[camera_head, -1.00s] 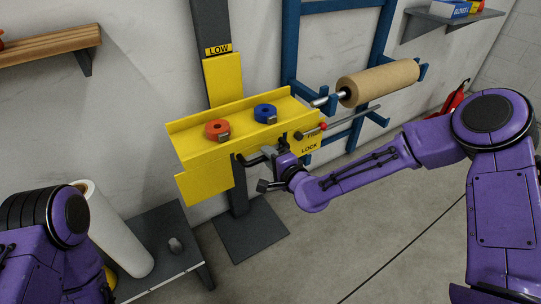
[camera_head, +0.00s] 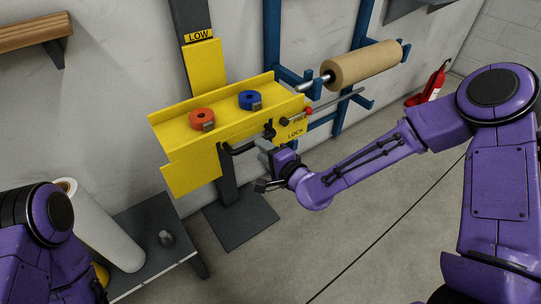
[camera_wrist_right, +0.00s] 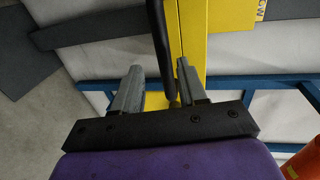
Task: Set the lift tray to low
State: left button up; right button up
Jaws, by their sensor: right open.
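A red-knobbed lever (camera_head: 307,111) is by the FREE end of the FREE/LOCK plate (camera_head: 296,131). My right gripper (camera_head: 264,168) is open close to the handle bar. In the right wrist view, a black bar (camera_wrist_right: 158,45) runs between its open fingers (camera_wrist_right: 160,88); contact is unclear. My left gripper is out of frame.
A brown paper roll (camera_head: 365,65) hangs on a blue wall frame (camera_head: 273,40) right of the tray. A low dark table (camera_head: 150,225) with a white roll (camera_head: 105,230) stands at lower left. A red extinguisher (camera_head: 433,84) is at the right wall. The floor in front is clear.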

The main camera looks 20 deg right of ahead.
jog(key=v, duration=0.5)
jog(key=shift+s, duration=0.25)
jog(key=s+d+f+n+g+h, duration=0.25)
jog(key=s+d+f, duration=0.2)
jog(key=f, duration=0.45)
jog(key=s+d+f+n+g+h, duration=0.1)
jog(key=s+d+f+g+h, duration=0.25)
jog(key=s+f, duration=0.35)
jog(key=s+d+f+n+g+h, duration=0.1)
jog(key=s+d+f+n+g, duration=0.15)
jog(key=s+f, duration=0.5)
jog(key=s+d+f+n+g+h, duration=0.2)
jog(key=s+d+f+g, duration=0.2)
jog(key=s, duration=0.7)
notch_tip(320, 180, up, 14)
jog(key=w+p, duration=0.1)
jog(key=p, duration=1.3)
jog(key=shift+w+m+t, duration=0.25)
jog(key=shift+m+t, duration=0.05)
jog(key=shift+t, duration=0.05)
